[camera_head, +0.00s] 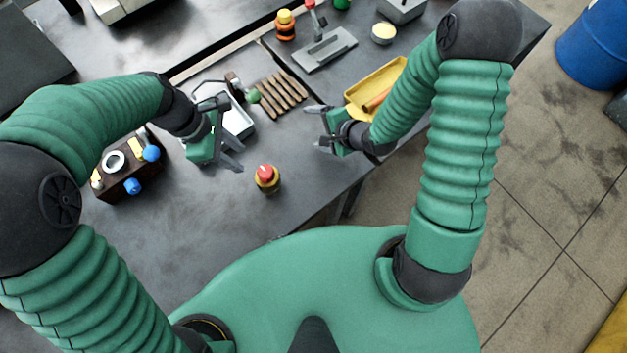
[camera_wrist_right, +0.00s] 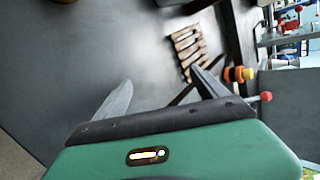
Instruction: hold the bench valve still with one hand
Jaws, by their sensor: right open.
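A small dark fitting with a brownish round part and a green knob (camera_head: 254,96) stands at the back edge of a white tray (camera_head: 240,122); it may be the bench valve, but I cannot tell for sure. My left gripper (camera_head: 235,134) is open and empty over the tray's near side, in front of the fitting and apart from it. My right gripper (camera_head: 312,128) is open and empty above the bench's right part, to the right of the fitting. The right wrist view shows nothing between its spread fingers (camera_wrist_right: 160,92).
A red-topped yellow button (camera_head: 266,178) stands on the near bench. A wooden slatted rack (camera_head: 278,93) lies behind, also visible in the right wrist view (camera_wrist_right: 188,52). A yellow tray (camera_head: 376,88) is by the right arm. A brown box with blue knobs (camera_head: 128,185) stands left.

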